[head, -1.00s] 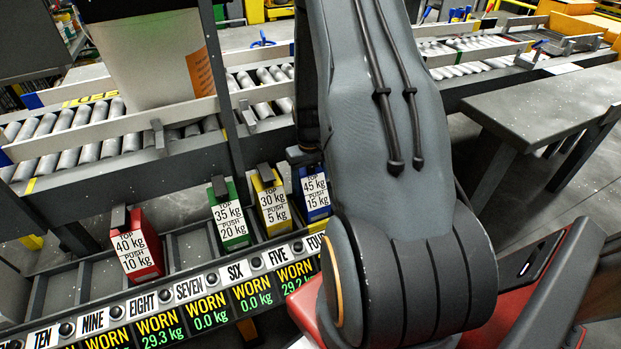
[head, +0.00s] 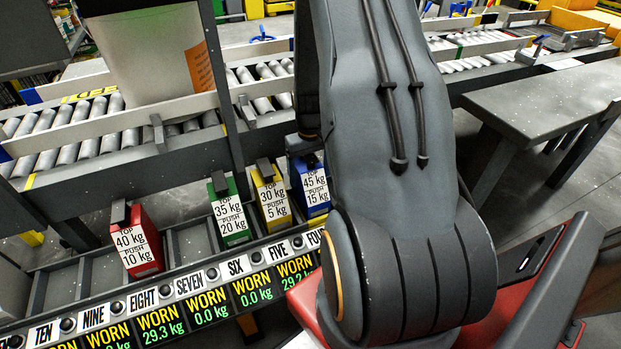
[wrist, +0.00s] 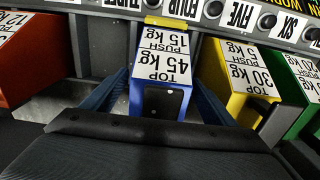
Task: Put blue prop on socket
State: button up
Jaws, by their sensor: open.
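In the wrist view the blue prop (wrist: 159,99) is between the two blue fingers of my gripper (wrist: 161,88). The fingers are spread on either side of it, with a visible gap at least on the right. In the head view my arm hides the gripper. The rack (head: 190,248) has empty bays between the red and green props. I cannot tell which place is the socket.
Yellow (head: 271,197), green (head: 231,215) and red (head: 136,242) props stand left of the blue one. A numbered strip (head: 188,284) with "WORN" readouts runs along the front. Behind is a roller conveyor (head: 90,135) with a large pail (head: 150,55). A grey table (head: 545,100) stands right.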

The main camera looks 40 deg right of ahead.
aim_at(310, 157)
notch_tip(310, 157, up, 9)
jog(key=shift+r, duration=0.15)
jog(key=s+a+r, duration=0.6)
jog(key=s+a, duration=0.1)
jog(key=a, duration=0.3)
jog(key=s+a+r+n, duration=0.1)
jog(key=s+a+r, duration=0.5)
jog(key=a, duration=0.5)
jog(key=shift+s+a+n, duration=0.15)
jog(key=shift+s+n, duration=0.15)
jog(key=shift+s, duration=0.35)
